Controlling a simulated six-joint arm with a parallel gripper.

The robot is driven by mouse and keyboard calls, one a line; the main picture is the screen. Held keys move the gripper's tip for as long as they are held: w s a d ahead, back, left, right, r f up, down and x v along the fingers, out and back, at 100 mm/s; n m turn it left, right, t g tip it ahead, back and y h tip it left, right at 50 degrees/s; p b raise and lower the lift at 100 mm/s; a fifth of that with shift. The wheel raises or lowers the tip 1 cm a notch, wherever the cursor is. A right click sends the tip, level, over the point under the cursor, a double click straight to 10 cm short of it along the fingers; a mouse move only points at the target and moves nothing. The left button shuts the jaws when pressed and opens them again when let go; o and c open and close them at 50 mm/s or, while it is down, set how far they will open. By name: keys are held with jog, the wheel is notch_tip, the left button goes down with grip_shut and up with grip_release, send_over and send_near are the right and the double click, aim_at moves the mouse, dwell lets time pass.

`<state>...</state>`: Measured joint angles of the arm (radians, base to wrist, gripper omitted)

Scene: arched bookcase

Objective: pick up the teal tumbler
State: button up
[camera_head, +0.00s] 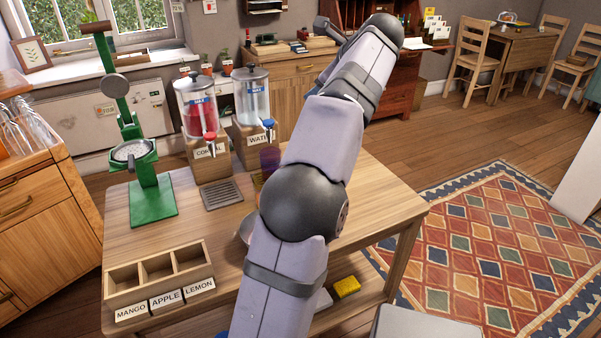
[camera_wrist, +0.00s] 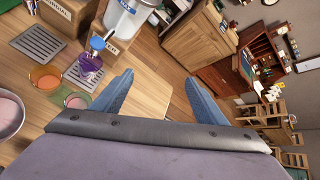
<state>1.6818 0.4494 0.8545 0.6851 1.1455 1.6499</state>
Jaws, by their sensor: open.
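In the wrist view a greenish tumbler (camera_wrist: 77,101), which looks like the teal one, stands on the table at lower left, partly cut off by my gripper body. An orange tumbler (camera_wrist: 45,77) and a purple tumbler (camera_wrist: 90,66) stand close by it. The purple tumbler also shows in the head view (camera_head: 270,158); my arm hides the teal one there. My gripper (camera_wrist: 160,95) is open, its two blue fingers wide apart with nothing between them. The tumblers are left of the left finger.
Cordial (camera_head: 199,112) and water (camera_head: 252,100) dispensers stand behind the tumblers, with a drip tray (camera_head: 221,194) in front. A green press (camera_head: 152,200) and a labelled three-part box (camera_head: 158,280) are at left. A bowl (camera_wrist: 8,112) sits at the wrist view's left edge.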

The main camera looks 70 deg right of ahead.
jog(key=s+d+f+g+p, duration=0.25)
jog(key=s+f, duration=0.25)
jog(key=s, duration=0.6)
jog(key=w+a+f+n+t+y, duration=0.1)
jog(key=w+a+f+t+y, duration=0.1)
jog(key=f, duration=0.4)
jog(key=w+a+f+n+t+y+p, duration=0.1)
jog(key=w+a+f+t+y, duration=0.1)
jog(key=a+f+t+y, duration=0.2)
jog(key=w+a+f+n+t+y+p, duration=0.1)
jog(key=w+a+f+t+y, duration=0.2)
jog(key=f, duration=0.5)
jog(key=shift+a+f+n+y, duration=0.2)
jog(key=shift+a+n+y, duration=0.2)
jog(key=shift+a, duration=0.1)
jog(key=shift+w+a+f, duration=0.1)
jog(key=shift+a+f, duration=0.05)
jog(key=shift+a, duration=0.15)
jog(key=shift+d+r+x, duration=0.1)
jog(key=shift+r+x, duration=0.05)
jog(key=shift+x, duration=1.65)
jog(key=shift+d+r+x, duration=0.1)
jog(key=shift+r+x, duration=0.1)
jog(key=shift+x, duration=1.65)
jog(key=shift+w, duration=0.15)
jog(key=c, duration=1.3)
jog(key=shift+o, duration=0.2)
